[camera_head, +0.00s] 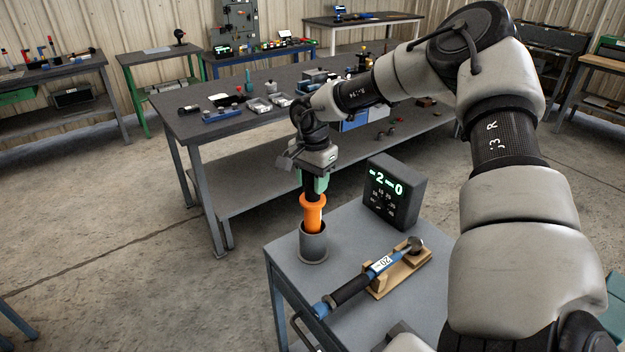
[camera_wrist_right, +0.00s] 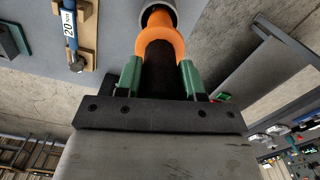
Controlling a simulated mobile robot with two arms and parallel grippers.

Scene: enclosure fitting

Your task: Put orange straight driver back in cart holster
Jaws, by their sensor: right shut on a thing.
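The orange straight driver (camera_head: 312,212) is upright, with its lower end inside the grey cylindrical holster (camera_head: 313,245) on the cart (camera_head: 285,258). My right gripper (camera_head: 315,181) is above the holster, shut on the driver's dark upper part. In the right wrist view the green fingers of my right gripper (camera_wrist_right: 160,80) lie on both sides of the dark body. The orange collar of the driver (camera_wrist_right: 160,48) is just beyond them, at the mouth of the holster (camera_wrist_right: 157,10). The driver's tip is hidden inside the holster. My left gripper is not in view.
A display box (camera_head: 392,192) stands on the cart behind the holster. A blue torque wrench (camera_head: 380,268) lies on a wooden cradle (camera_head: 403,272) to the right. A workbench (camera_head: 180,122) with small parts stands behind the cart. Open floor lies to the left.

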